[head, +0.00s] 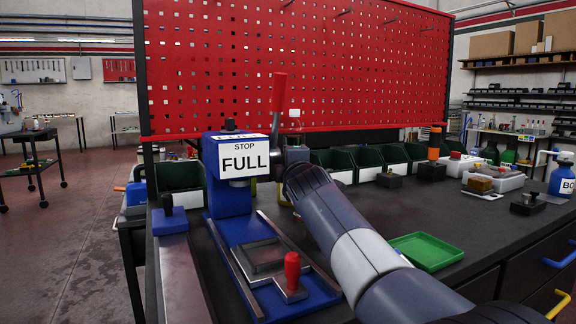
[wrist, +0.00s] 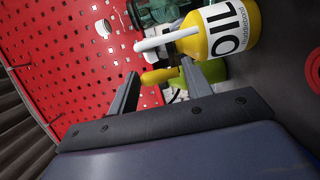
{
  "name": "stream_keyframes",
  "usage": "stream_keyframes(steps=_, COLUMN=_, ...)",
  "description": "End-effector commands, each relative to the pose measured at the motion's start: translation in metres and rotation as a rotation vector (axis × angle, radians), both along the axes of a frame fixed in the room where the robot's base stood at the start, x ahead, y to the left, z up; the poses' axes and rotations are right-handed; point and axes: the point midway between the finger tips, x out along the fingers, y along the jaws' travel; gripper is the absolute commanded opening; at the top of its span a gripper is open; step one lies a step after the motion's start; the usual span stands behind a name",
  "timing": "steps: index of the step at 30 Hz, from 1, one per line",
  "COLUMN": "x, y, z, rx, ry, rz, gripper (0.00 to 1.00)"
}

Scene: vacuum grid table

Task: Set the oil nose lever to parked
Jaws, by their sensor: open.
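In the wrist view a yellow bottle (wrist: 232,40) with large dark letters on a white label, seemingly OIL turned over, is at the upper right. A white tube-like nose (wrist: 166,39) reaches left from it. A rounded yellow lever-like piece (wrist: 158,76) lies between the fingertips of my gripper (wrist: 160,78). The fingers are apart, and I see no clear grip on it. Whether this piece is the oil nose lever, and its setting, I cannot tell for certain. In the head view my gripper is hidden behind my arm and the blue press.
A blue press (head: 230,190) with a STOP FULL sign (head: 243,157) and red-handled lever (head: 279,92) stands beside my arm. A red pegboard (head: 300,65) rises behind, with green bins (head: 366,159) below. A green tray (head: 426,250) lies right of my arm.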

Motion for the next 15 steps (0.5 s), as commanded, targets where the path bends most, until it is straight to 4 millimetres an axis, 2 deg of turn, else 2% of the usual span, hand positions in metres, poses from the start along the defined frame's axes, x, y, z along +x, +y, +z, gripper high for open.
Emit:
stream_keyframes(steps=9, x=-0.054, y=-0.015, z=0.0, rx=0.002, ry=-0.003, rz=0.001, gripper=0.47)
stream_keyframes(steps=15, x=-0.08, y=-0.021, z=0.0, rx=0.0, ry=-0.001, rz=0.001, gripper=0.47)
